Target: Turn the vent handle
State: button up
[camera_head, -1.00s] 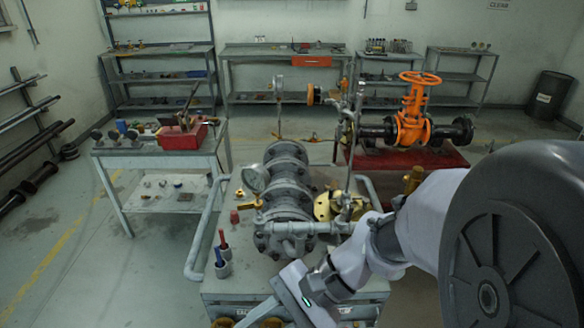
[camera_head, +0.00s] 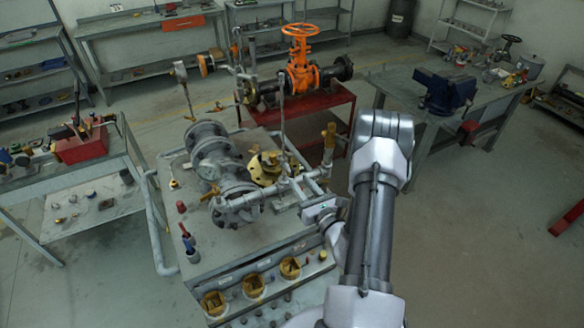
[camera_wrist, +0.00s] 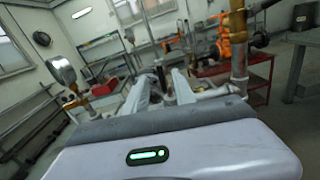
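Two brass valve parts show on the pipework, and I cannot tell which carries the vent handle. One is an upright brass fitting (camera_head: 329,137) at the right end of the pipe, beside my arm. The other is a small brass lever (camera_head: 210,192) at the left front of the grey valve body. My gripper (camera_head: 298,190) is over the right part of the pipework. In the wrist view my gripper (camera_wrist: 160,88) has its two fingers apart, with nothing seen held.
The grey valve body (camera_head: 212,150) stands on a workbench (camera_head: 225,262). An orange gate valve (camera_head: 301,70) sits on a red stand (camera_head: 310,118) behind. A pressure gauge (camera_wrist: 62,70) is left in the wrist view. A blue vise (camera_head: 445,92) is on the right table.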

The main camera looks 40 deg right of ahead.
aim_at(294, 173)
jog(key=x, duration=0.6)
jog(key=shift+p, duration=0.35)
grip_shut()
